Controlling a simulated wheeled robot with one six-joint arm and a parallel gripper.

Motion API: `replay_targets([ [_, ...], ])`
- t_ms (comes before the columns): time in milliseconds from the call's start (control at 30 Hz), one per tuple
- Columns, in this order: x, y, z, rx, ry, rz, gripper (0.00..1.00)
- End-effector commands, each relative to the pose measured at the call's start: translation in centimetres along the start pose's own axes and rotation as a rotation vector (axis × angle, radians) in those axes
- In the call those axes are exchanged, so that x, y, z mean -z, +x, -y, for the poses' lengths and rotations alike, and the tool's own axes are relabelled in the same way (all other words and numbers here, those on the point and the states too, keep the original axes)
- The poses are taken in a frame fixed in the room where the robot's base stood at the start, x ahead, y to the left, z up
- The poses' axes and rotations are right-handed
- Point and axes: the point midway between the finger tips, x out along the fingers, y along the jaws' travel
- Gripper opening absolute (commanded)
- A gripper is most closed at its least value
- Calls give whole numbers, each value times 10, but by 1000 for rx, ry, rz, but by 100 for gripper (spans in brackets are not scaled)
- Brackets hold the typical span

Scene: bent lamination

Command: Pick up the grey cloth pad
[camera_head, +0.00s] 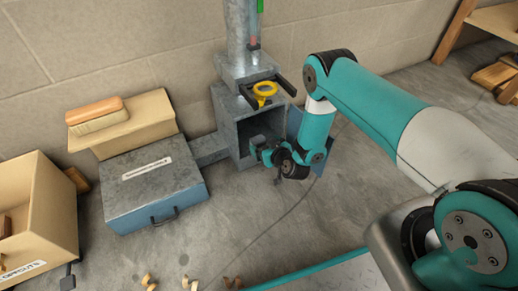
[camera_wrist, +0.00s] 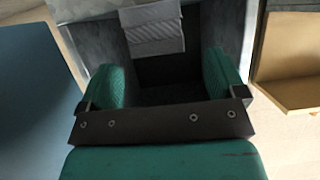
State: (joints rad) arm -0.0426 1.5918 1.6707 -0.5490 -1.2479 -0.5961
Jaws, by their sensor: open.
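The grey cloth pad (camera_wrist: 153,28) shows in the wrist view as a light grey, ribbed, folded piece at the top middle, at the edge of a dark metal opening. My gripper (camera_wrist: 162,68) has its two teal fingers spread wide, with nothing between them. The pad lies beyond the fingertips, roughly centred between them, with a gap. In the head view my gripper (camera_head: 262,152) is at the mouth of the grey metal cabinet (camera_head: 228,122). The pad cannot be made out there.
A blue door panel (camera_head: 318,150) stands at the cabinet's right. A grey-blue case (camera_head: 150,190) and a cardboard box (camera_head: 140,128) lie left. Wood shavings (camera_head: 190,283) lie on the front floor.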

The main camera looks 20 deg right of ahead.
Motion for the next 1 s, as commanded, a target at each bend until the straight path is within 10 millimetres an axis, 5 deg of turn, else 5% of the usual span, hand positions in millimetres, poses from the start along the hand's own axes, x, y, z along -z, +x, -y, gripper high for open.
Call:
replay_targets([
  [533,-6,51,-1,-1,0,-2,89],
  [833,-2,54,-2,-3,2,-1,89],
  [1000,-2,54,-2,-3,2,0,53],
])
